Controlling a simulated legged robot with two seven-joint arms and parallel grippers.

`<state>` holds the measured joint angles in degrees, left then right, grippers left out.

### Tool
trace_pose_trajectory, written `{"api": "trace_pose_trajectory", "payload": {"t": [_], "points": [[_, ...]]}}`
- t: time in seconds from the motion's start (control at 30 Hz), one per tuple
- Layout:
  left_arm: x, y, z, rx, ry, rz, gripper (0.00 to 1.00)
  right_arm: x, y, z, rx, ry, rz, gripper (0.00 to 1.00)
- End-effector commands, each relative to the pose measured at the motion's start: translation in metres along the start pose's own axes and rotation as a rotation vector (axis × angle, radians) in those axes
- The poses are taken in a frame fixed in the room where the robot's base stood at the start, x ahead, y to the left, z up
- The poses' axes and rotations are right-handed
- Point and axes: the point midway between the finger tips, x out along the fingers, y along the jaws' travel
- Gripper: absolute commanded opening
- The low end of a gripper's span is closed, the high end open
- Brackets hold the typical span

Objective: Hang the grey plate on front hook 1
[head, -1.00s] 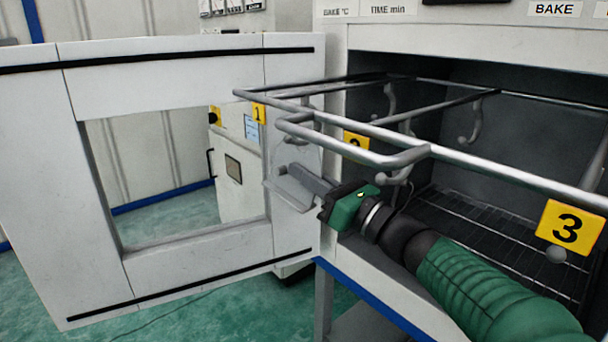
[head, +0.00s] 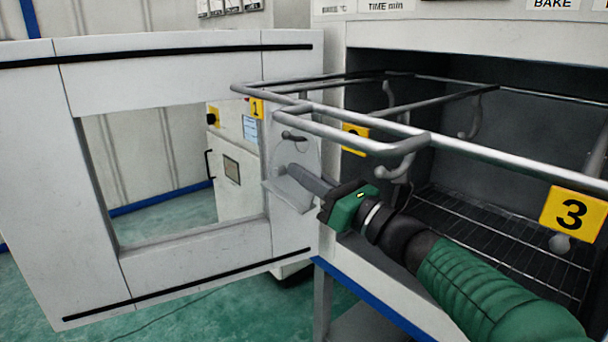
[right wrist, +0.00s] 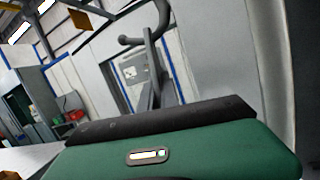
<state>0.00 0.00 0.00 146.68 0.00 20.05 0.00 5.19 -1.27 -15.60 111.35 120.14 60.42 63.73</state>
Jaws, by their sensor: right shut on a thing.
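The grey plate (head: 288,194) shows in the head view in front of the open door, pale against pale, so its upper outline is hard to make out. My right gripper (head: 306,178) is shut on its lower part. Front hook 1 (head: 292,136), below the yellow 1 tag (head: 256,107), ends in a ball and overlaps the plate's upper area in the picture. I cannot tell whether it passes through the plate or touches it. In the right wrist view a ball-ended hook (right wrist: 131,41) stands above my gripper. My left gripper is out of view.
The grey rack frame (head: 370,144) reaches out of the oven over my right arm. Yellow tags 2 (head: 355,138) and 3 (head: 571,214) mark other hooks. The open door (head: 160,82) with its window stands behind the plate. A wire shelf (head: 480,218) lies inside the oven.

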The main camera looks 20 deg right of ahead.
Motion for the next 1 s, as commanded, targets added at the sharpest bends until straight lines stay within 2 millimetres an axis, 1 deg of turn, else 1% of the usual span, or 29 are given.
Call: {"api": "trace_pose_trajectory", "payload": {"t": [0.03,0.3,0.33,0.5,0.87,0.97,1.0], "points": [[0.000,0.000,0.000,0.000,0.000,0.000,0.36,0.000,0.001,0.003,-0.002,-0.006,0.002,0.00],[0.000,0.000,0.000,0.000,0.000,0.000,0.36,0.000,0.001,0.003,-0.001,-0.005,0.002,0.00],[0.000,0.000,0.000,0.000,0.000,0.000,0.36,0.000,0.001,0.003,-0.002,-0.005,0.002,0.08],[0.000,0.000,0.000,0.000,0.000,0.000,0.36,0.000,0.000,0.002,-0.001,-0.003,0.001,0.30],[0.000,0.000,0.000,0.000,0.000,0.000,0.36,-0.002,-0.001,-0.002,0.001,0.003,-0.002,0.31],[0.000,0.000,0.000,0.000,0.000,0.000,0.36,-0.013,-0.002,-0.001,0.001,0.002,-0.003,0.31],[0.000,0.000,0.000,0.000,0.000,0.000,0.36,-0.020,-0.001,-0.001,0.000,0.001,-0.002,0.31]]}}
